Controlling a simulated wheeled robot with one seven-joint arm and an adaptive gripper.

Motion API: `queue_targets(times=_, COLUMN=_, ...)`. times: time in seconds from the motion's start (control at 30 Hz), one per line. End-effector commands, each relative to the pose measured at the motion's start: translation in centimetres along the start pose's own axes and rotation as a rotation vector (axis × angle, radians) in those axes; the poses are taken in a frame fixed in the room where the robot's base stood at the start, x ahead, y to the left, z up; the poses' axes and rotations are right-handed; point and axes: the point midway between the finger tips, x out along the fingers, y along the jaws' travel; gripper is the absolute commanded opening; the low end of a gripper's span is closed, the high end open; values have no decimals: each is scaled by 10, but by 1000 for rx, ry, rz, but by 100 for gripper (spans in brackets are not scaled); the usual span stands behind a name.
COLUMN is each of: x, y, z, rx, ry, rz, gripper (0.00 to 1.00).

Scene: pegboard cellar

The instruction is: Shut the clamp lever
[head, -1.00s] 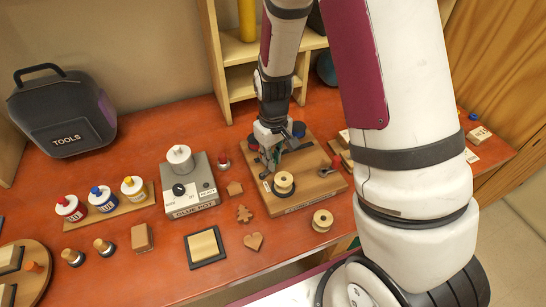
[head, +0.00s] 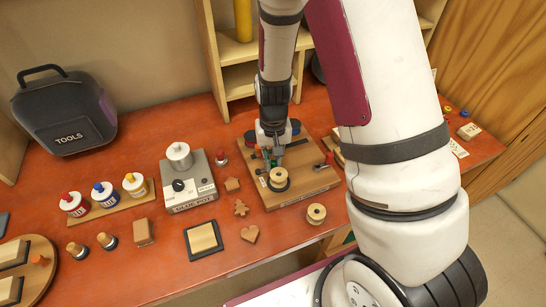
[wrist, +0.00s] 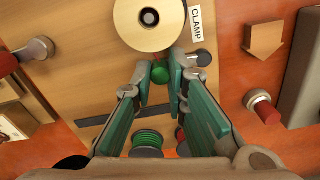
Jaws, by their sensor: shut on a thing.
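In the wrist view the two green-padded fingers of my gripper (wrist: 161,74) are shut on a round green knob (wrist: 160,71), which appears to be the clamp lever's end. The rest of the lever is mostly hidden by my fingers.
A red-handled part (head: 327,160) is at the board's right.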

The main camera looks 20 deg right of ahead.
Motion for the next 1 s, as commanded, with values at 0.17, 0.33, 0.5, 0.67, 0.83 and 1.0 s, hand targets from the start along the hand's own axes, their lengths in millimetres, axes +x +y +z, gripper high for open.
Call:
queue_targets(times=0.17, x=-1, y=0, z=3, rx=65, ry=0, rz=-1, gripper=0)
queue_targets(times=0.33, x=-1, y=0, z=4, rx=96, ry=0, rz=-1, gripper=0)
queue_targets(times=0.5, x=0, y=-1, z=4, rx=102, ry=1, rz=-2, gripper=0)
queue_targets(times=0.67, x=0, y=-1, z=4, rx=101, ry=1, rz=-2, gripper=0)
queue_targets(times=0.83, x=0, y=-1, z=4, rx=101, ry=1, rz=-2, gripper=34)
queue_targets(times=1.0, x=0, y=0, z=4, rx=101, ry=1, rz=-1, gripper=35)
